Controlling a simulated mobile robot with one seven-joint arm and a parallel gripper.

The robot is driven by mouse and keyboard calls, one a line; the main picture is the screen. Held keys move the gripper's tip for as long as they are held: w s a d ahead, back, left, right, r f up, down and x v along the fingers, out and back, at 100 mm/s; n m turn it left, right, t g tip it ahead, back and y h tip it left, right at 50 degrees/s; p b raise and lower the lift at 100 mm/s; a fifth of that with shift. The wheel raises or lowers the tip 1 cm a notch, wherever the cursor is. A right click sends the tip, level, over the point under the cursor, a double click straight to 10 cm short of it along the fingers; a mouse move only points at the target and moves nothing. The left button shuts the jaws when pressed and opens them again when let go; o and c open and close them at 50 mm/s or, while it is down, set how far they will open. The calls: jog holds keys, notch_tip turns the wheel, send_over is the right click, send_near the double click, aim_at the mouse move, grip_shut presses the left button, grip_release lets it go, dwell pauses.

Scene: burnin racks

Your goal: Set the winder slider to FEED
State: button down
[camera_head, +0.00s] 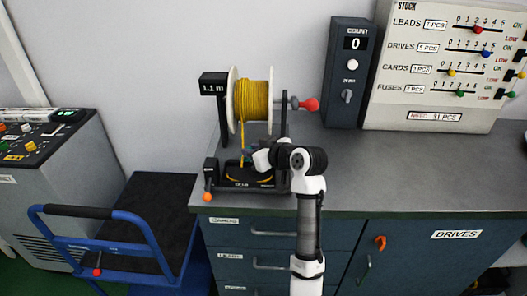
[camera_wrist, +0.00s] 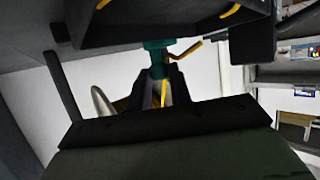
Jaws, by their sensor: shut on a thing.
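The winder (camera_head: 223,140) stands on the bench, with a white-flanged spool of yellow cable (camera_head: 257,100) and a small display reading about 1.1 m. My gripper (camera_head: 258,158) is at the lower middle of the winder, below the spool, and its fingers are mostly hidden in the head view. In the wrist view my gripper (camera_wrist: 157,80) is shut on a small teal piece (camera_wrist: 155,52), with yellow cable close by. I cannot tell whether this piece is the slider. A label on the winder's base is too small to read surely, and the slider's setting cannot be made out.
A red crank knob (camera_head: 311,104) sticks out right of the spool, and an orange knob (camera_head: 207,197) is at the winder's front left. A count box (camera_head: 347,75) and a stock board (camera_head: 440,65) stand behind. The bench right of my arm is clear. A blue cart (camera_head: 110,222) stands left.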

jog(key=shift+a, duration=0.25)
jog(key=c, duration=1.3)
grip_release()
jog(key=shift+a, duration=0.1)
jog(key=shift+s+d+r, duration=0.1)
jog(key=shift+s+d, duration=0.1)
jog(key=shift+d, duration=0.15)
jog(key=b+v, duration=0.3)
jog(key=v, duration=1)
jog(key=shift+s, duration=0.1)
